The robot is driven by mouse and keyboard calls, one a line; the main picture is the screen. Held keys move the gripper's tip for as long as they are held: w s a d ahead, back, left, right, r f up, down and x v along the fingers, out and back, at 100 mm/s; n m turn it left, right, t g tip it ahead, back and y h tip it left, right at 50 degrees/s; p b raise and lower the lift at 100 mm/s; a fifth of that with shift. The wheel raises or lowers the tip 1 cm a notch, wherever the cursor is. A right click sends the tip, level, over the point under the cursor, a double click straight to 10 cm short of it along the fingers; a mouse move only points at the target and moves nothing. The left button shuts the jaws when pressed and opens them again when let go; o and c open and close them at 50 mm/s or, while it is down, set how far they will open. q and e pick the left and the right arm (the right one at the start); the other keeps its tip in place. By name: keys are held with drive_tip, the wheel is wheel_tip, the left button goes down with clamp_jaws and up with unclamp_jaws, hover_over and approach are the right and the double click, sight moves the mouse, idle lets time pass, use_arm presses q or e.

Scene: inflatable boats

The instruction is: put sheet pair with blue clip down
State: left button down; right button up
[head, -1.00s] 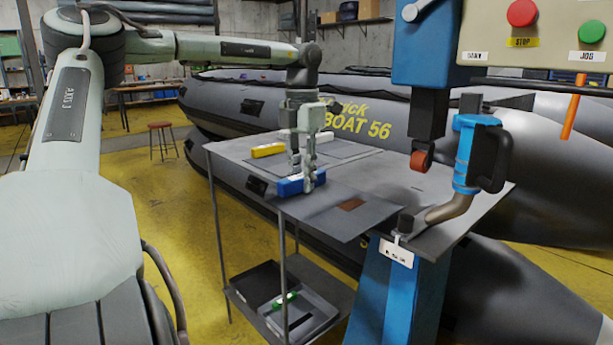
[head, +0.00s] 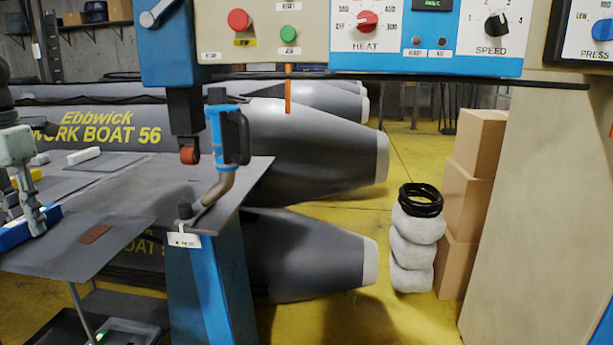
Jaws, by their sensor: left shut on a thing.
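The sheet pair (head: 100,255) is a dark grey flat piece with a small brown patch, at the left of the head view. The blue clip (head: 16,236) sits on its left edge, partly cut off by the frame. My left gripper (head: 34,222) points down and is shut at the blue clip. The sheet pair lies level at about table height; I cannot tell if its underside touches the table. My right gripper is out of view.
The welding machine's plate (head: 240,185) stands right of the sheets on a blue post (head: 215,290), with a roller (head: 189,155) and nozzle above. A yellow clip (head: 36,175) and white bar (head: 84,156) lie behind. Grey boats (head: 310,150), white rolls (head: 412,255) and boxes (head: 462,200) stand beyond.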

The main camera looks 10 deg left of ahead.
sight(17, 254)
use_arm(q)
drive_tip(key=s+f+m, duration=0.2)
drive_tip(key=f, duration=0.1)
drive_tip(key=s+f+m, duration=0.1)
drive_tip(key=f, duration=0.1)
drive_tip(key=shift+a+f, duration=0.15)
drive_tip(key=shift+a, duration=0.2)
drive_tip(key=w+d+f+m, duration=0.2)
drive_tip(key=d+f+m, duration=1.3)
drive_tip(key=w+d+r+m, duration=0.1)
drive_tip(key=w+d+m, duration=0.1)
drive_tip(key=d+m, duration=0.7)
drive_tip(key=w+d+m, duration=0.3)
drive_tip(key=d+m, duration=0.7)
drive_tip(key=d, duration=0.4)
drive_tip(key=shift+w+d+r, duration=0.2)
drive_tip(key=shift+w+r, duration=0.15)
